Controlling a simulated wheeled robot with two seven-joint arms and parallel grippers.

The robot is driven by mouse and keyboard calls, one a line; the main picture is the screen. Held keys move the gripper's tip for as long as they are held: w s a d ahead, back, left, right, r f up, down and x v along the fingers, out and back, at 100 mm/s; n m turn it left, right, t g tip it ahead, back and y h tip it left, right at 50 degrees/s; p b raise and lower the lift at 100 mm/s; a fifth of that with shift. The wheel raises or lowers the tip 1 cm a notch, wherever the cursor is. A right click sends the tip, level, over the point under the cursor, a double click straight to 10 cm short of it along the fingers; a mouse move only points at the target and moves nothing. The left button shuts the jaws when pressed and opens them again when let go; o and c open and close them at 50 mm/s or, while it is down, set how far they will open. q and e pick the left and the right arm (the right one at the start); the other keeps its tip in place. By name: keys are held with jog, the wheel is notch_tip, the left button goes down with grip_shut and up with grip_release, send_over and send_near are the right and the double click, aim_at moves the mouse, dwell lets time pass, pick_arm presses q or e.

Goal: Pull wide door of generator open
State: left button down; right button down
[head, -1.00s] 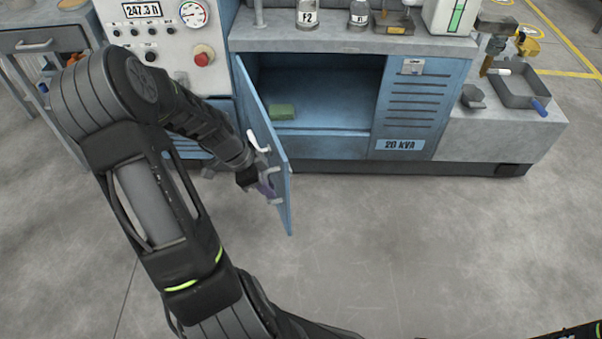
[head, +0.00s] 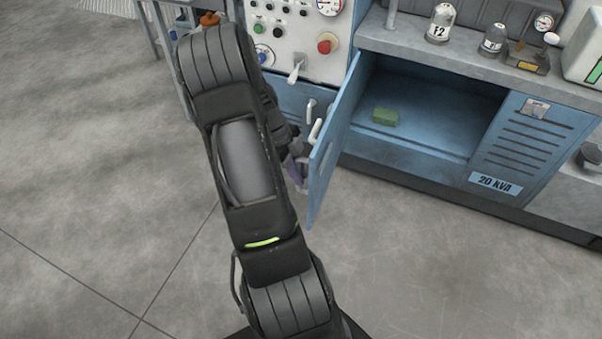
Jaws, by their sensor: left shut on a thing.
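The wide blue door (head: 335,139) of the generator (head: 518,138) stands swung out toward me, seen nearly edge-on, hinged at the left of the opening. My right gripper is not in view.
A control panel (head: 290,40) with gauge, red knob and switches is left of the door. Jars (head: 440,24) and small items stand on the generator top. A cart (head: 168,30) stands at the upper left. The floor in front is clear.

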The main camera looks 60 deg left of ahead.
pick_arm(q)
jog(key=c, duration=1.5)
grip_release()
jog(key=shift+o, duration=0.2)
jog(key=shift+r, duration=0.1)
jog(key=p+v, duration=0.1)
jog(key=v, duration=0.6)
jog(key=shift+r, duration=0.25)
jog(key=shift+s+a, duration=0.15)
jog(key=shift+a, duration=0.05)
